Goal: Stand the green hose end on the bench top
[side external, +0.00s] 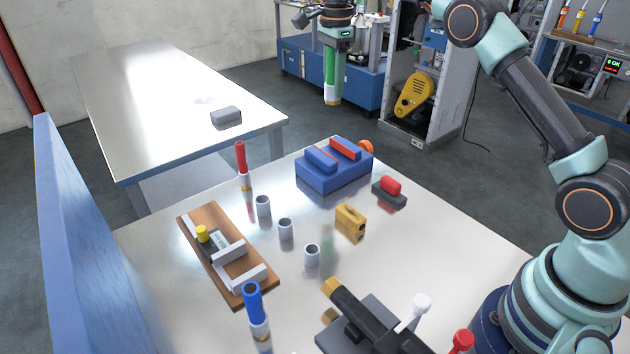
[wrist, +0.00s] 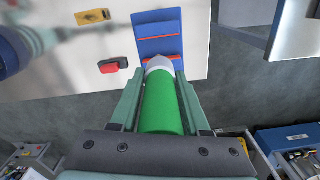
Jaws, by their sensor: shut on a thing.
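The green hose end (side external: 330,72) hangs upright from my gripper (side external: 337,42), with its pale tip (side external: 331,97) pointing down. My gripper is shut on its upper part and holds it in the air, clear of any surface. In the wrist view the green hose end (wrist: 162,108) lies between the two fingers, its tip overlapping the blue stepped block. The bench top (side external: 190,278) is pale and shiny. A red hose end (side external: 240,160) and a blue hose end (side external: 253,303) stand upright on it.
The blue stepped block (side external: 334,170) sits near the bench's far edge. Also on the bench are a red-and-grey block (side external: 389,190), a yellow block (side external: 350,222), several grey cups (side external: 286,230), a wooden board (side external: 212,262) and a black tool (side external: 365,320). Bare bench lies between them.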

